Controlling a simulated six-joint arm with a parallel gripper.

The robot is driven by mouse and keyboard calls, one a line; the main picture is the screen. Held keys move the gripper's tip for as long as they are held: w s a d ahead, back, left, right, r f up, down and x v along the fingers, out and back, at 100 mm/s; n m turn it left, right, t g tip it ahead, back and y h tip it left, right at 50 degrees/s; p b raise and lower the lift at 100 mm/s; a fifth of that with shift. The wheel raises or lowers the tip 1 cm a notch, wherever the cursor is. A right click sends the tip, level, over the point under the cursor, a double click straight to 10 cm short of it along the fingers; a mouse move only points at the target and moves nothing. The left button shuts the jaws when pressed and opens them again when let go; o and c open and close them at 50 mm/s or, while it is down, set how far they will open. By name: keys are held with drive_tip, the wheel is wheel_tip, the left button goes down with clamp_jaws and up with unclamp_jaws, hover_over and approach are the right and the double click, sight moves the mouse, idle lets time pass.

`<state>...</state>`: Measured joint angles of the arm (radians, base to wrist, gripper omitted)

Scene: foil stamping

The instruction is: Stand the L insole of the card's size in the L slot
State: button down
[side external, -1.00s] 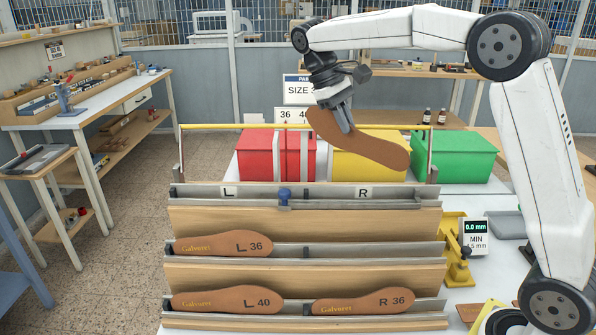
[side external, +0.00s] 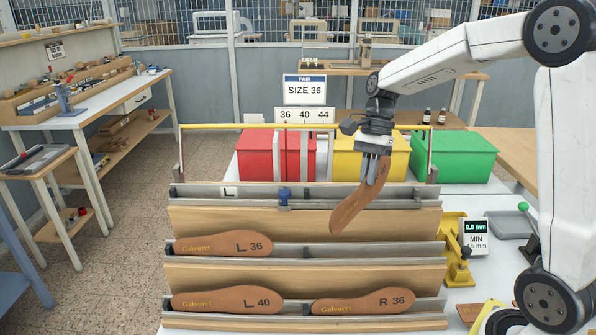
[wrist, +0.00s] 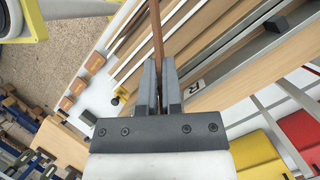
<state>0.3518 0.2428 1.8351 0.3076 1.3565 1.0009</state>
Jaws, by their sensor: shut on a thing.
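The card (side external: 305,90) reads PAIR SIZE 36. My gripper (side external: 372,180) is shut on a brown insole (side external: 352,210), which hangs tilted in front of the right part of the top rack rail. In the wrist view the insole (wrist: 156,35) shows edge-on between the fingers (wrist: 160,88); no marking on it is readable. The L slot (side external: 255,191) at the top left of the rack is empty. The L 36 insole (side external: 222,244) stands on the middle row at left. The L 40 (side external: 228,300) and R 36 (side external: 363,301) insoles stand on the bottom row.
A blue knob (side external: 284,196) sits mid-rail. A yellow bar (side external: 250,126) crosses above the rack, before red (side external: 255,155), yellow (side external: 398,145) and green (side external: 465,155) boxes. A gauge (side external: 475,236) reading 0.0 mm stands at right.

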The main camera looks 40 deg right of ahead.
drive_tip(key=m, duration=0.1)
drive_tip(key=s+f+m+t, duration=0.1)
drive_tip(key=m, duration=0.1)
drive_tip(key=s+f+m+t, duration=0.1)
drive_tip(key=m, duration=0.1)
drive_tip(key=shift+d, duration=0.1)
drive_tip(key=m+t, duration=0.1)
drive_tip(key=s+f+m, duration=0.1)
drive_tip(key=m, duration=0.1)
drive_tip(key=s+f+m+t, duration=0.1)
drive_tip(key=m, duration=0.1)
drive_tip(key=shift+d+t+h, duration=0.2)
drive_tip(key=shift+t+h, duration=0.1)
drive_tip(key=shift+f, duration=0.25)
drive_tip(key=shift+f, duration=4.5)
drive_tip(key=c, duration=0.7)
unclamp_jaws()
drive_tip(key=shift+r, duration=0.1)
